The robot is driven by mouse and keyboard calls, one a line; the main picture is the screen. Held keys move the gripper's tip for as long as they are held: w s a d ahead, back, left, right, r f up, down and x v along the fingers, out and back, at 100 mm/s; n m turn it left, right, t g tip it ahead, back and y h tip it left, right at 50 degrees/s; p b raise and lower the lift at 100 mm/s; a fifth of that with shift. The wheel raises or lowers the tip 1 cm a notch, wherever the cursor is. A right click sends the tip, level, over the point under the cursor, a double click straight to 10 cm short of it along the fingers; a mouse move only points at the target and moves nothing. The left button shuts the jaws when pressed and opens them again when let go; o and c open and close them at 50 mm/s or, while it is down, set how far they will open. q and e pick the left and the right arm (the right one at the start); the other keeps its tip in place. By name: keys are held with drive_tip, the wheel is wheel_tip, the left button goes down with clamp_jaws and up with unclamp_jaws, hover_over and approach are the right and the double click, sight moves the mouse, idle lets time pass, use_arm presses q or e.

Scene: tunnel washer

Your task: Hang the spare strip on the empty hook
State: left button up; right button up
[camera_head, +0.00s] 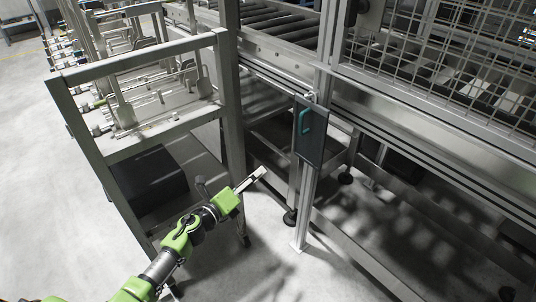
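My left gripper (258,175) reaches in from the lower left on a green and grey arm. Its pale, narrow end points up and right, over the floor between the grey rack and the machine's post. Whether its fingers are open or shut, or hold anything, is too small to tell. My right gripper is not in view. I cannot make out a spare strip or an empty hook with certainty.
A grey metal rack (142,148) with rods and paddle-like parts stands left of the post (307,205). A dark panel with a teal handle (305,121) is on the post. Rollers (280,22) and wire mesh (455,50) lie behind. Floor (35,190) is clear at left.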

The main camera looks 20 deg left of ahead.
sight(304, 133)
use_arm(q)
drive_tip(key=w+d+r+m+h+b, duration=0.1)
drive_tip(key=d+r+m+h+b, duration=0.15)
drive_tip(key=r+m, duration=0.45)
drive_tip(key=w+d+r+m+h+b, duration=0.1)
drive_tip(key=d+r+m+h, duration=0.2)
drive_tip(key=r+m, duration=0.4)
drive_tip(key=f+b+x, duration=0.1)
drive_tip(key=x, duration=0.9)
drive_tip(key=shift+w+r+b, duration=0.3)
drive_tip(key=shift+w+r, duration=0.05)
drive_tip(key=shift+w, duration=0.05)
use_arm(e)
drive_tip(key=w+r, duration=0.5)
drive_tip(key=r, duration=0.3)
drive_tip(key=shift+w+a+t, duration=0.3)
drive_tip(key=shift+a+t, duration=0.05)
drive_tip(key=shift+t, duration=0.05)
use_arm(q)
drive_tip(key=shift+y, duration=0.25)
clamp_jaws()
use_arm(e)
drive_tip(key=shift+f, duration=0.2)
